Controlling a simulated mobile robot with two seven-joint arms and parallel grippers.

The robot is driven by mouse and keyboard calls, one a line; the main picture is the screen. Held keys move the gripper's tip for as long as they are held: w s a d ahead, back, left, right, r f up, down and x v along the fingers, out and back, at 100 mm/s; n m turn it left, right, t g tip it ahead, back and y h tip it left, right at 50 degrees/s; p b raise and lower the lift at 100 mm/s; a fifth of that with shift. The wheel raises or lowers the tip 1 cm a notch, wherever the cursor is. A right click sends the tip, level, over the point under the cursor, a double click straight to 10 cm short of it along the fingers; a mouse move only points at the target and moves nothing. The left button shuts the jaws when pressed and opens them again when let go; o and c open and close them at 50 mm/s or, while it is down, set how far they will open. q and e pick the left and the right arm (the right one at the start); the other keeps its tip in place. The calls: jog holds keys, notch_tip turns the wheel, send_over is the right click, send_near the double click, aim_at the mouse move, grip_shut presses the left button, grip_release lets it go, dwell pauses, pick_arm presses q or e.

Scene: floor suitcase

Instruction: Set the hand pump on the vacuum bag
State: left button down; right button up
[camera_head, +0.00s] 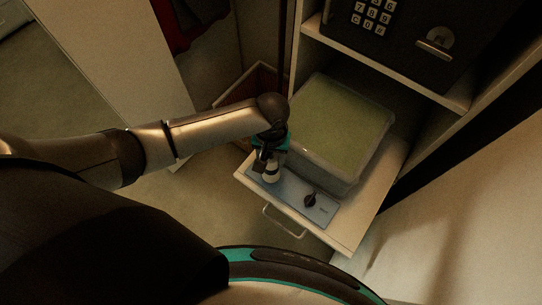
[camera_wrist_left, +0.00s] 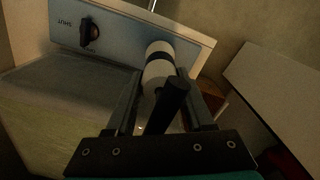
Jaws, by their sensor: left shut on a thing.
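The vacuum bag (camera_head: 340,125) is a clear, boxy bag with pale green contents on a pulled-out shelf. Part of it also shows at the lower left of the left wrist view (camera_wrist_left: 55,105). A blue-grey panel (camera_head: 322,212) with a dark knob (camera_head: 311,199) lies along its front; the knob's label reads "SHUT" in the left wrist view. The hand pump (camera_head: 271,174) is a white cylinder with a black band and black handle (camera_wrist_left: 172,95). My left gripper (camera_head: 267,158) is shut on it, over the panel's left end. I cannot tell whether pump and panel touch. My right gripper is out of view.
The shelf (camera_head: 348,238) has a metal handle (camera_head: 281,222) at its front. A black safe with a keypad (camera_head: 372,14) sits on the cabinet shelf above. An open box (camera_head: 245,85) stands behind my left arm. Open floor (camera_head: 180,215) lies to the left.

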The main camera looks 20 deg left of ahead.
pick_arm(q)
jog(key=shift+p, duration=0.75)
dwell(0.5)
jog(key=shift+f+b, duration=0.4)
jog(key=shift+f, duration=0.25)
dwell(0.4)
jog(key=c, duration=0.5)
grip_release()
jog(key=shift+c, duration=0.2)
notch_tip(320, 180, up, 11)
jog(key=p, duration=1.3)
jog(key=shift+r, duration=0.1)
